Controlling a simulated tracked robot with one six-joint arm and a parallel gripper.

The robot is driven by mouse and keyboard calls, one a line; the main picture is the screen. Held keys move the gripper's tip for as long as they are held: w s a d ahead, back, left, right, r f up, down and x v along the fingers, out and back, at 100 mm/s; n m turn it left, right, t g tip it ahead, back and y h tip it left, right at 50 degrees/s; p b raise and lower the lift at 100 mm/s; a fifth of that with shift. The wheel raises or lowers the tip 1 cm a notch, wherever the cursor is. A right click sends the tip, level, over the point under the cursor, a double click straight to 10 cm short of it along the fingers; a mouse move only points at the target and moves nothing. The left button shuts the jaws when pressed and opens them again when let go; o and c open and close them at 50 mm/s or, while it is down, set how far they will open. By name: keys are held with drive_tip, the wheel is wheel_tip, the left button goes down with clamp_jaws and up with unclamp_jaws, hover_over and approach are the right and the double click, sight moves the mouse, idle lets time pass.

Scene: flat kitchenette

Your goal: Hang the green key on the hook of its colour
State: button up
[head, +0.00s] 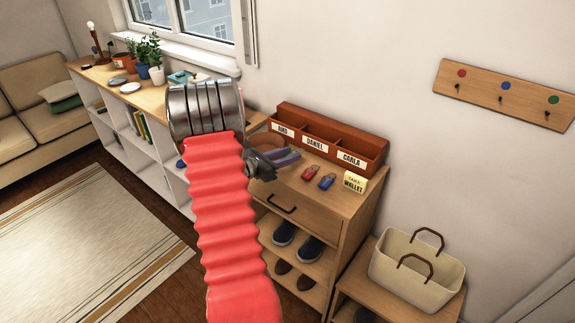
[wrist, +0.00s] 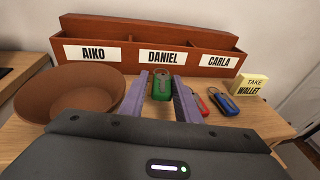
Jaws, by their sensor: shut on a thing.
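My gripper (head: 287,157) is low over the cabinet top, in front of the letter organizer. In the wrist view its two purple fingers (wrist: 161,92) are shut on the green key (wrist: 162,86), which sits between them. I cannot tell whether the key touches the cabinet top. The key is hidden in the head view. The hook board (head: 480,90) hangs on the wall at the right, with a red, a blue and a green dot. The green-dot hook (head: 547,115) is the rightmost. All its hooks look empty.
The red key (head: 309,173) and blue key (head: 327,181) lie right of my gripper, near a yellow note block (head: 354,183). A brown bowl (wrist: 75,92) stands left. The organizer (head: 330,140) stands behind. A cream basket (head: 415,272) sits on the lower bench below the hooks.

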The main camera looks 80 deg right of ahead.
sight(288, 169)
drive_tip(key=shift+f, duration=1.85)
drive_tip(key=shift+f, duration=0.2)
drive_tip(key=o, duration=1)
drive_tip(key=v, duration=1.4)
drive_tip(key=shift+w+d+f, duration=0.1)
